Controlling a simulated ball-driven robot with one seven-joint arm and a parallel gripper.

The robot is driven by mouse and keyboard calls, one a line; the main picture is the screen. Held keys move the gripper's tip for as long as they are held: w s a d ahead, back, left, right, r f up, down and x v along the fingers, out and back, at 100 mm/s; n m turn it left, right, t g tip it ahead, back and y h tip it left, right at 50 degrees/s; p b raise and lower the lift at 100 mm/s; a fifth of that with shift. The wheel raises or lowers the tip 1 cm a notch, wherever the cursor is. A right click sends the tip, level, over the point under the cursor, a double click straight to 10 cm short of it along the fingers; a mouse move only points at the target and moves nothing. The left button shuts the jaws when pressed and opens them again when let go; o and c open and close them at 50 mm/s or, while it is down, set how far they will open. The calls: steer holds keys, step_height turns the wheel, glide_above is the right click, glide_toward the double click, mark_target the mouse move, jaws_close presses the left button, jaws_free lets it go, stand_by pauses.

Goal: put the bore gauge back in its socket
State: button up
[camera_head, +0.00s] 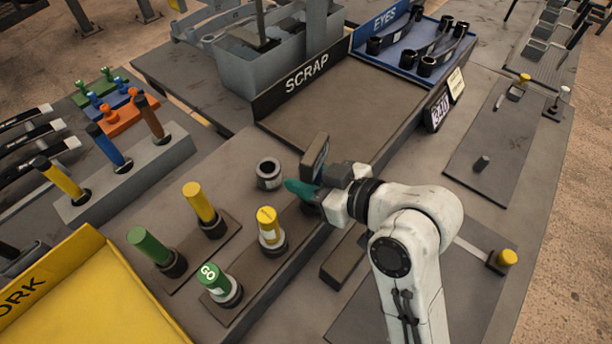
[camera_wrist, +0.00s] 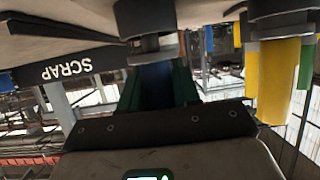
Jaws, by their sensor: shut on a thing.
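In the wrist view the green fingers (camera_wrist: 157,92) close on a dark blue part. An open grey ring socket (camera_head: 268,174) stands empty on the bench, left of my gripper.
A yellow-topped gauge (camera_head: 269,228), a green GO gauge (camera_head: 216,280), a yellow handle (camera_head: 199,203) and a green handle (camera_head: 149,246) stand close by on the left. The SCRAP bay wall (camera_head: 300,80) rises behind. A small display (camera_head: 438,110) stands to the right.

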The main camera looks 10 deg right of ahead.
steer(key=o, duration=1.1)
steer(key=shift+o, duration=0.3)
steer(key=shift+f, duration=0.1)
steer(key=o, duration=0.7)
steer(key=shift+c, duration=0.2)
steer(key=shift+s, duration=0.1)
steer(key=s+d, duration=0.7)
steer(key=d, duration=0.1)
steer(key=shift+s+p, duration=0.15)
steer(key=shift+p, duration=0.25)
stand_by(0.7)
